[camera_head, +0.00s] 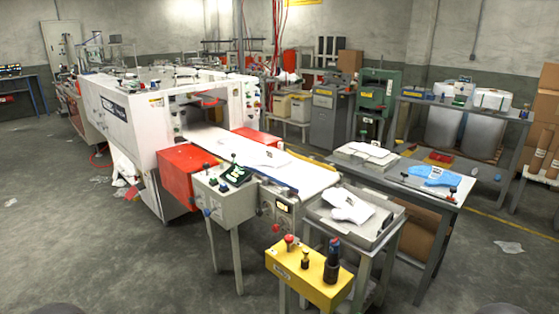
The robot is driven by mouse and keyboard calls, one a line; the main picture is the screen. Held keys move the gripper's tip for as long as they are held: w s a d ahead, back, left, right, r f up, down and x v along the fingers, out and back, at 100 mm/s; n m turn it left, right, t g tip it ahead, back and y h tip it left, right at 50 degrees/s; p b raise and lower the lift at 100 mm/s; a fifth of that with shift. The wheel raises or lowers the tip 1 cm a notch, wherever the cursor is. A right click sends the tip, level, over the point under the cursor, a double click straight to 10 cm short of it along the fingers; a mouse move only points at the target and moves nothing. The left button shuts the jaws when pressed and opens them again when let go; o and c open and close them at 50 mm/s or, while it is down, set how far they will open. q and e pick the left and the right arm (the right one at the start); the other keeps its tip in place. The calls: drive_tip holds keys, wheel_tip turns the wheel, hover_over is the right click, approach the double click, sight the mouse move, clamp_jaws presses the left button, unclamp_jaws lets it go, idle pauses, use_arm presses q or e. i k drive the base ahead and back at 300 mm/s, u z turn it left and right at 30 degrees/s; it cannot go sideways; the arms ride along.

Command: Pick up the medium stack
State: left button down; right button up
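Several flat glove-shaped pieces or stacks are in view; I cannot tell which is the medium stack. A white glove stack (350,208) lies on a grey tray (381,216) on a small stand at the conveyor's near end. Another white stack (370,151) lies on the table behind it. A blue glove stack (433,176) lies to the right on that table. A thin white glove shape (264,158) lies flat on the conveyor belt (305,178). Neither of my grippers shows; only dark rounded shapes edge in at the bottom left and bottom right.
A white machine (130,118) with red side guards (188,172) feeds the conveyor. A yellow button box (308,272) juts out in front of the tray stand. A grey control box (222,198) stands beside the belt. The floor at the lower left and lower right is mostly clear.

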sight(267, 158)
drive_tip(key=z, duration=0.05)
drive_tip(key=k, duration=0.6)
drive_tip(key=u, duration=0.65)
drive_tip(key=i, duration=0.9)
drive_tip(key=u, duration=0.9)
drive_tip(key=i, duration=2.5)
drive_tip(key=z, duration=1.2)
drive_tip(key=i, duration=0.45)
drive_tip(key=z, duration=0.35)
drive_tip(key=k, duration=0.85)
drive_tip(key=z, duration=0.2)
